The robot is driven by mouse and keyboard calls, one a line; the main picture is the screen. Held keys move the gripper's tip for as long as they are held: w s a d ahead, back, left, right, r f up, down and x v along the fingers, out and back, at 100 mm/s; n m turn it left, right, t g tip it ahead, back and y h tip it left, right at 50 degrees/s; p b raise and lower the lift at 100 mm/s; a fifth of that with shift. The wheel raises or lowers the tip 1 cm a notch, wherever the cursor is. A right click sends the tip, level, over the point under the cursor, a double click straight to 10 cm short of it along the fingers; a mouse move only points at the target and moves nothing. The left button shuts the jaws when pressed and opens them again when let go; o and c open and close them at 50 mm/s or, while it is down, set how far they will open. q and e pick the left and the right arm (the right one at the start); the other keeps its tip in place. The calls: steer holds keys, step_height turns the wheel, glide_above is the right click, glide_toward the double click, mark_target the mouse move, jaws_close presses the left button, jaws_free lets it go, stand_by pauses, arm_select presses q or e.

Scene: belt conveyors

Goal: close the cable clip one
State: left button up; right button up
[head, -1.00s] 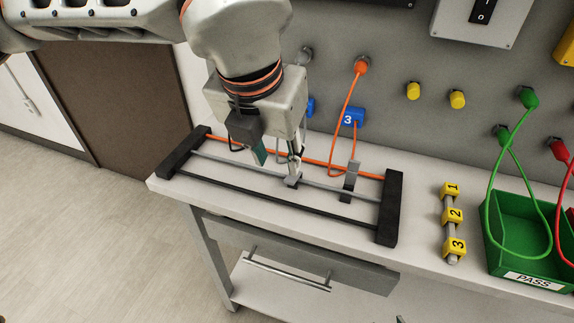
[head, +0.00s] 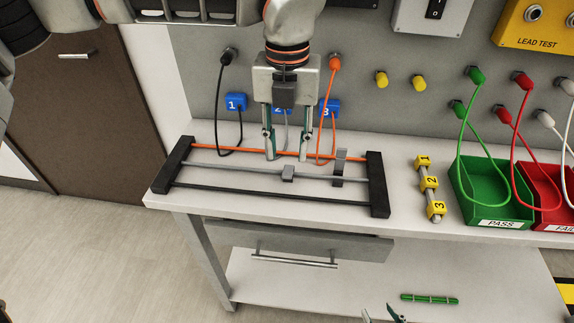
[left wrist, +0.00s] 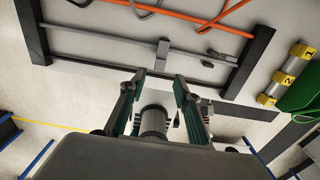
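A rack (head: 378,185) on the bench holds an orange, a grey and a black cable in parallel. A small grey clip (head: 288,173) sits as a compact block on the middle grey cable; it also shows in the left wrist view (left wrist: 162,53). A second, longer grey clip (head: 340,168) stands up further right on that cable. No number on either clip is readable.
Blue numbered blocks (head: 236,102) and plugged leads are on the back panel. A yellow-numbered stand (head: 430,188), a green PASS bin (head: 492,196) and a red FAIL bin (head: 550,198) stand right of the rack. A drawer (head: 300,240) is below the bench.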

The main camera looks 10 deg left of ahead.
mark_target(287, 174)
arm_select(q)
step_height(287, 174, down, 6)
stand_by(0.4)
jaws_close()
